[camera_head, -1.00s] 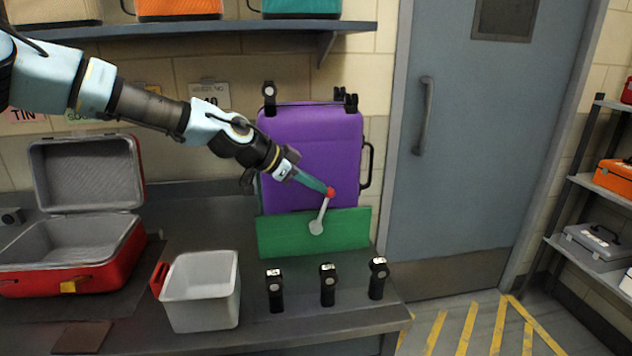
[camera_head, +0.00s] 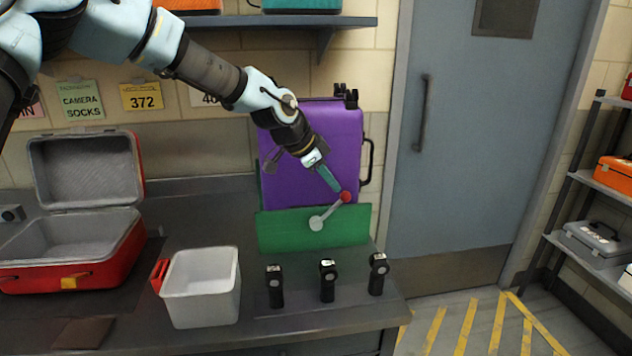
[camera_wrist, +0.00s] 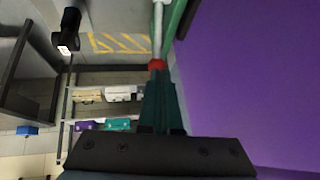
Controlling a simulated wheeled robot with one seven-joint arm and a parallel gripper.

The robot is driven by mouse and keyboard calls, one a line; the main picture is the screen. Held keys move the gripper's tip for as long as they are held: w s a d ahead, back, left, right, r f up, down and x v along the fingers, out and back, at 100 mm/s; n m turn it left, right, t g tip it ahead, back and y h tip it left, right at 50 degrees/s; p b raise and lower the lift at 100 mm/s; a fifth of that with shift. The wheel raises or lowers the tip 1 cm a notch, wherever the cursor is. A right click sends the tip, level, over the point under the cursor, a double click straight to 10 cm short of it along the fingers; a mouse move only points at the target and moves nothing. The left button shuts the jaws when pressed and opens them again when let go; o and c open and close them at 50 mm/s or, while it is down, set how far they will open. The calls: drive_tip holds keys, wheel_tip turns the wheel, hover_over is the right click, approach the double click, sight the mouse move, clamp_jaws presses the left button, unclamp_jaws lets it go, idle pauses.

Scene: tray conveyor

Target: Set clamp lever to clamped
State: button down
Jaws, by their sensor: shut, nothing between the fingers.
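The clamp lever (camera_head: 329,211) is a light grey arm with a red knob (camera_head: 346,197), pivoting on a green panel (camera_head: 285,233). It points up and to the right from its round hub. My gripper (camera_head: 338,188) is shut, its teal fingers at the red knob from the upper left, touching or nearly so. In the wrist view the shut fingertips (camera_wrist: 158,76) meet the red knob (camera_wrist: 157,65), with the lever arm (camera_wrist: 158,30) beyond it. A purple case (camera_head: 335,140) stands upright behind the green panel.
Several black upright clips, one at the middle (camera_head: 327,282), stand on the counter in front of the panel. A white bin (camera_head: 202,290) and an open red case (camera_head: 75,265) lie to the left. A shelf (camera_head: 280,22) runs above. A door (camera_head: 470,140) is at right.

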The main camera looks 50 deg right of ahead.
drive_tip(key=shift+s+d+f+t+y, duration=0.25)
drive_tip(key=shift+s+d+t+y, duration=0.15)
drive_tip(key=shift+d, duration=0.05)
drive_tip(key=shift+s+d+f+b, duration=0.25)
drive_tip(key=shift+s+d+b, duration=0.1)
drive_tip(key=shift+d, duration=0.05)
drive_tip(key=shift+r, duration=0.1)
